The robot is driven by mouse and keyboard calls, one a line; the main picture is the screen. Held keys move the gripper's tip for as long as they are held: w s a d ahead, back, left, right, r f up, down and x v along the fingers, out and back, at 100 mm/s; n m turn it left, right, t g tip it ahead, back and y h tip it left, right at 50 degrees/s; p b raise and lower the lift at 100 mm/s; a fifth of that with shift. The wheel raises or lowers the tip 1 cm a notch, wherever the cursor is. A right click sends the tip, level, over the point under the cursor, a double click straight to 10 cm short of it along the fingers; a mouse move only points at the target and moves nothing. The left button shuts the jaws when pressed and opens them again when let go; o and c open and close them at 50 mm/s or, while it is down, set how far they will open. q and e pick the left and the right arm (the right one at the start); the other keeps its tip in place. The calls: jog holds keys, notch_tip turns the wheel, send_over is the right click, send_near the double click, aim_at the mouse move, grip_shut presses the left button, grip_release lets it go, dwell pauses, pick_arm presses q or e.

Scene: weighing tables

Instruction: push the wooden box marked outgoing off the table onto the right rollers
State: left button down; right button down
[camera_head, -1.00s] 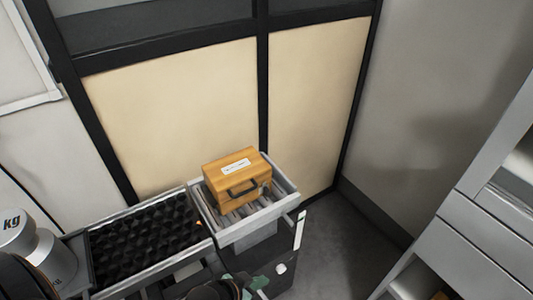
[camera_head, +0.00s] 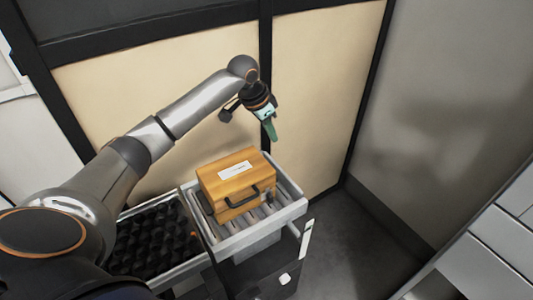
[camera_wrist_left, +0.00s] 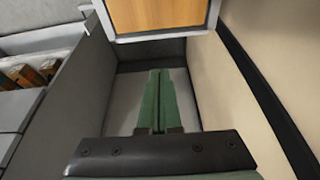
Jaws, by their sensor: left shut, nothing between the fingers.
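The wooden box (camera_head: 238,184), with a white label and a dark handle, sits upright on the rollers (camera_head: 262,219) inside a grey-rimmed frame in the head view. The label's writing is too small to read. My left arm reaches in from the left. My left gripper (camera_head: 272,133), with green fingers, is above and behind the box, apart from it and pointing down. In the left wrist view its fingers (camera_wrist_left: 155,103) are shut together with nothing between them. My right gripper is not in view.
A black studded surface (camera_head: 155,240) in a grey frame adjoins the rollers on the left, partly hidden by my arm. Tan wall panels (camera_head: 322,90) stand close behind. A grey cabinet (camera_head: 480,262) is at the right, with open floor (camera_head: 345,250) between.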

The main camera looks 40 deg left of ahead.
pick_arm(q)
jog(key=f, duration=0.4)
jog(key=a+f, duration=0.1)
jog(key=f, duration=0.2)
jog(key=shift+w+a+f, duration=0.1)
jog(key=shift+w, duration=0.1)
jog(key=shift+s+a, duration=0.2)
jog(key=shift+s, duration=0.35)
